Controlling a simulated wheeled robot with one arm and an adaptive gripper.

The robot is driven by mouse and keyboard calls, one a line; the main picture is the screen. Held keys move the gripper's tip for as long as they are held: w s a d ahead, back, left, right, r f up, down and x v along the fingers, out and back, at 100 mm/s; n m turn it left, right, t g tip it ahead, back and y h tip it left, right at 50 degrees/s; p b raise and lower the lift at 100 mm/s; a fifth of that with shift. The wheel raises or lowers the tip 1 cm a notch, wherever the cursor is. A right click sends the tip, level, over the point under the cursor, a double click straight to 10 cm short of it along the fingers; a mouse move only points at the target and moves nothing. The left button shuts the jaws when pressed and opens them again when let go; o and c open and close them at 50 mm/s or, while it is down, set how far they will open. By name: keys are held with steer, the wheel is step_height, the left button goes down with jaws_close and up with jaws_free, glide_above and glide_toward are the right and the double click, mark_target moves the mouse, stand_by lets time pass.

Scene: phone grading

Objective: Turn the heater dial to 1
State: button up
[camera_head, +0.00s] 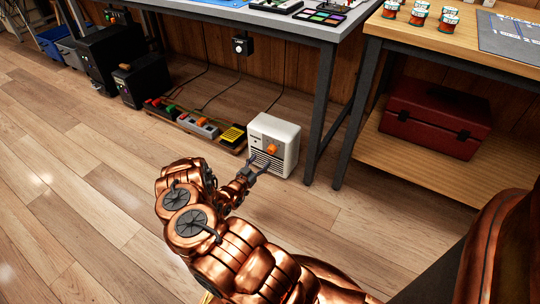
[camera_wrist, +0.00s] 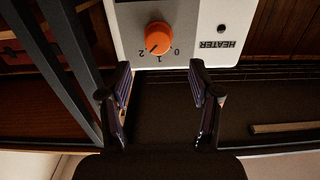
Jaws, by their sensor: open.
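The white heater (camera_head: 273,144) stands on the floor under the grey table, with an orange dial (camera_head: 272,149) on its front. My gripper (camera_head: 258,166) is just in front of the heater, low and close to its front face. In the wrist view the heater face (camera_wrist: 210,22) appears upside down. Its orange dial (camera_wrist: 158,37) has the marks 0, 1 and 2 around its lower side.
A power strip with coloured parts (camera_head: 190,122) and a yellow-black item (camera_head: 232,136) lie left of the heater. A table leg (camera_head: 322,110) stands close to its right. A red toolbox (camera_head: 435,115) sits on the right shelf.

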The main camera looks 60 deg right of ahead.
mark_target(270, 151)
steer(key=shift+d+b, duration=0.95)
steer(key=shift+d, duration=2.95)
